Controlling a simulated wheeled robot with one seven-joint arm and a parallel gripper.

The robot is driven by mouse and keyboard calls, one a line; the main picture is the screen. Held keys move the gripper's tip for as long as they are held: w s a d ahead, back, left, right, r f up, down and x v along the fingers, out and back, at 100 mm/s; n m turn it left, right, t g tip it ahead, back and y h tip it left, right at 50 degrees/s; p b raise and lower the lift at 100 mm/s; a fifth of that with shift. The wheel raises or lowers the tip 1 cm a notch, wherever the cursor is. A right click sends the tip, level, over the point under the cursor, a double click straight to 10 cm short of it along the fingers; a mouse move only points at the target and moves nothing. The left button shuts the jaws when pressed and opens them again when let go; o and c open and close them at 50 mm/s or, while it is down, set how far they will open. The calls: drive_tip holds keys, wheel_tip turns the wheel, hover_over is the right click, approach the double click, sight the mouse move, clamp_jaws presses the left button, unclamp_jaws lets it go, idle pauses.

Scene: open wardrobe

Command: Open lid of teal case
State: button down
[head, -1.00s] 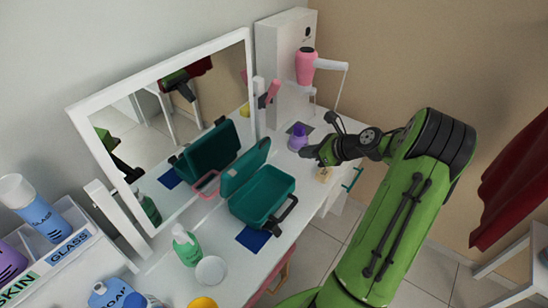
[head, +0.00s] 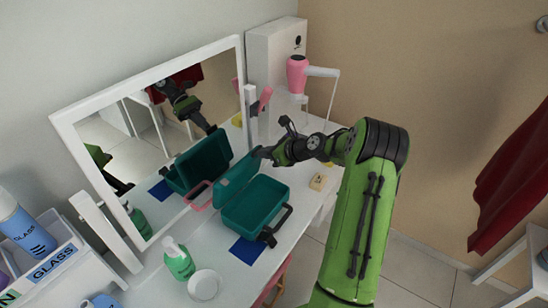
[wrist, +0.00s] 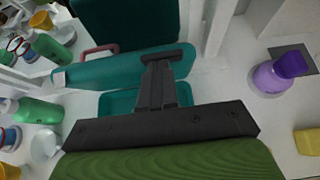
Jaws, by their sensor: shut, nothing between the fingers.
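The teal case (head: 262,212) stands on the white table in front of the mirror, with its dark handle at the front right. Its lid (head: 236,182) is raised and leans back toward the mirror; the open interior shows. My gripper (head: 262,152) is shut and empty at the lid's upper right corner. In the wrist view my gripper (wrist: 162,58) overlaps the teal lid (wrist: 115,68), and part of the case (wrist: 118,102) shows below it. I cannot tell whether the fingers touch the lid.
The mirror (head: 150,140) stands behind the case. A pink hair dryer (head: 298,74) hangs on its stand at the back right. A green bottle (head: 178,262) and a white round dish (head: 205,285) stand front left. A purple bottle (wrist: 270,78) is right of my gripper.

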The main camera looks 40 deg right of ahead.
sight(256, 149)
drive_tip(key=shift+g, duration=0.6)
drive_tip(key=w+p, duration=0.1)
drive_tip(key=p, duration=0.1)
drive_tip(key=w+a+p, duration=0.1)
drive_tip(key=p, duration=0.1)
drive_tip(key=w+r+p, duration=0.1)
drive_tip(key=p, duration=0.1)
drive_tip(key=shift+w+a+r, duration=0.1)
drive_tip(key=shift+w+a, duration=0.05)
drive_tip(key=shift+w, duration=0.2)
drive_tip(key=shift+s, duration=0.15)
